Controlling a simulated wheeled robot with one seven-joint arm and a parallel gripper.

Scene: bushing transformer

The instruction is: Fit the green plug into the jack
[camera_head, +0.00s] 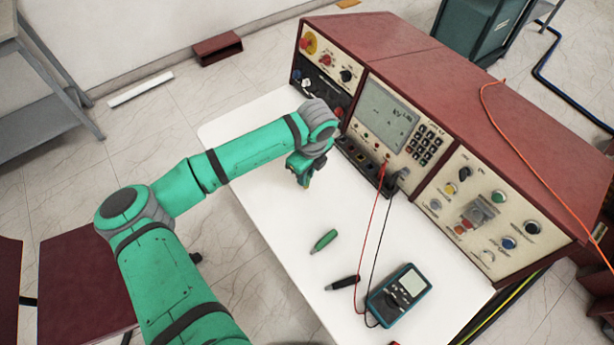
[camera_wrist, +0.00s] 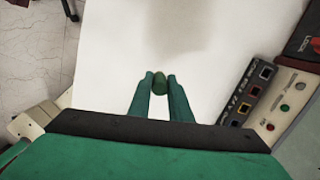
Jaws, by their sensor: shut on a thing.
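My gripper (camera_head: 304,183) is above the white table, left of the console's socket strip. In the wrist view, my gripper (camera_wrist: 160,80) is shut on a short dark green plug (camera_wrist: 160,83), seen end-on between the fingertips. Most of its length is hidden. The strip of square jacks (camera_wrist: 247,95) with differently coloured rims is to the right in the wrist view, apart from the plug. It also shows in the head view (camera_head: 352,153), partly behind my arm. I cannot tell which jack is meant.
Another green plug-like piece (camera_head: 324,240) and a black one (camera_head: 343,283) lie on the white table (camera_head: 270,205). A multimeter (camera_head: 400,294) lies near the front, with red and black leads running to the console (camera_head: 400,130). The table around the gripper is clear.

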